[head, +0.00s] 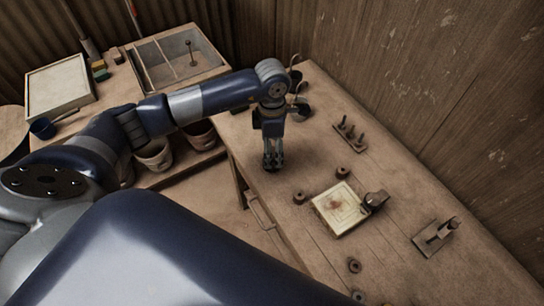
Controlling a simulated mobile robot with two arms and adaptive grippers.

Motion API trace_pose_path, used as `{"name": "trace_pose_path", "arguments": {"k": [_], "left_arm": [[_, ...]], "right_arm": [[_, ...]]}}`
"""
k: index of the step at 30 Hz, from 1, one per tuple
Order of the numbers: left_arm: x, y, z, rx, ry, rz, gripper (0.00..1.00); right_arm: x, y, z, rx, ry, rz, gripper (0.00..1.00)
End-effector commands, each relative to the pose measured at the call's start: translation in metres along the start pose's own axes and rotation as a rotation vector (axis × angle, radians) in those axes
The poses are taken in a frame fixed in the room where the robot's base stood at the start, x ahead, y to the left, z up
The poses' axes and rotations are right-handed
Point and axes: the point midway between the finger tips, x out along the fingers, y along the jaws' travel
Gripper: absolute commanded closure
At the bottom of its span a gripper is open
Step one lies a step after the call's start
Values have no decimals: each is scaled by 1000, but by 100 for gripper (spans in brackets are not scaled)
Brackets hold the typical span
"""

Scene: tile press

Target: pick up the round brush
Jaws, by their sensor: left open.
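My left gripper (273,158) points straight down over the left part of the long wooden bench (318,92). Its fingers are open. A small dark shape shows at the fingertips, but I cannot tell whether it is the round brush or part of the gripper. No round brush can be made out for certain elsewhere. Dark pots or cups (301,107) with thin curved stems stand just behind the gripper, partly hidden by my arm. My right gripper is not in view.
A pale square tile (340,209) lies mid-bench with a dark knobbed tool (375,201) at its corner. Several small dark rings are scattered around it. A rack with pegs (349,133) and a block tool (436,238) stand near the wall. A divided box (178,63) is at the back left.

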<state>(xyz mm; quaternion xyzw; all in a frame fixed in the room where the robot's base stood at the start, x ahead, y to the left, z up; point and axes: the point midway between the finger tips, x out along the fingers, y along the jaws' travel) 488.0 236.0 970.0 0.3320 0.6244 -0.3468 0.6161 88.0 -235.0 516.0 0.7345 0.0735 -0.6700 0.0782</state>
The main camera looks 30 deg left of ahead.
Motion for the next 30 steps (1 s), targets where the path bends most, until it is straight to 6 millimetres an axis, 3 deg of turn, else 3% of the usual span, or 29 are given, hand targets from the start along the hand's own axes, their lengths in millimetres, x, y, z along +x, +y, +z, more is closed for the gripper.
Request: {"name": "trace_pose_path", "arguments": {"k": [5,9,17,24,30], "left_arm": [[20,-2,-3,-1,3,-6,29],[39,-1,-2,0,1,-4,29],[44,0,-2,1,0,0,29],[44,0,-2,1,0,-1,78],[43,0,-2,0,0,-1,78]], "right_arm": [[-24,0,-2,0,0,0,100],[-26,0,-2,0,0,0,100],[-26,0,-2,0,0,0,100],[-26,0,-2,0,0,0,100],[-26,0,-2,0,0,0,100]]}}
